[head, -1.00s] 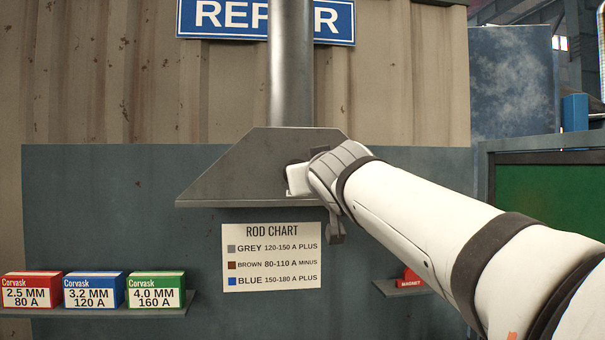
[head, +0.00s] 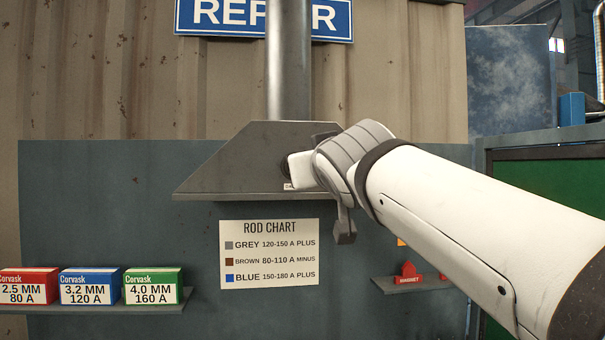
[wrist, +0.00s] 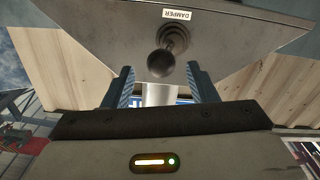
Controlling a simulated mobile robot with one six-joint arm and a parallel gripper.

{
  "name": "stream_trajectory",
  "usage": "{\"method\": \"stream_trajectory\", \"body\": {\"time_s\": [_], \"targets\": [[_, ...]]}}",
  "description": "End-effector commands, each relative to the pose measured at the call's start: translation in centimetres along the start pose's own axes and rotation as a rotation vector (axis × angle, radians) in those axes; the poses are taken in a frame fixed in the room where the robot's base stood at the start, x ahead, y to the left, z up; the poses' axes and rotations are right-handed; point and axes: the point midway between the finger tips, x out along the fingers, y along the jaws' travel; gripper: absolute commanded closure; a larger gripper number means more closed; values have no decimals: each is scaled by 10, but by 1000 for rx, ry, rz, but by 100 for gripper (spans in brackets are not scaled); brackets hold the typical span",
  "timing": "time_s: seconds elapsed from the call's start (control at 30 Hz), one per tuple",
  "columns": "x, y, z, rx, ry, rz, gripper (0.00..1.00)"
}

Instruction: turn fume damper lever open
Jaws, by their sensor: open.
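The fume hood (head: 232,165) is a grey metal canopy on the wall below a vertical duct. In the wrist view, a white "DAMPER" label (wrist: 176,15) is on the hood's face. The damper lever (wrist: 161,63) shows there as a short dark stem with a round ball knob, pointing toward the camera. My gripper (wrist: 162,76) is open, with one blue-grey finger on each side of the knob and a gap visible at both sides. I cannot tell how deep the knob sits between them.
A rod chart (head: 268,253) hangs below the hood. A shelf at lower left holds red, blue and green rod boxes (head: 90,286). A small shelf (head: 412,284) with a red magnet is below my arm. A green panel (head: 545,193) stands at right.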

Motion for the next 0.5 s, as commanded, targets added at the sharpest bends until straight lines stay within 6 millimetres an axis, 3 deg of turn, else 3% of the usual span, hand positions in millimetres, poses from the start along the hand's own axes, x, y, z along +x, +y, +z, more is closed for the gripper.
{"method": "stream_trajectory", "body": {"time_s": [0.2,0.5], "targets": [[-21,-1,1,1,0,-1,48],[-22,-1,0,1,-1,-1,50]]}}
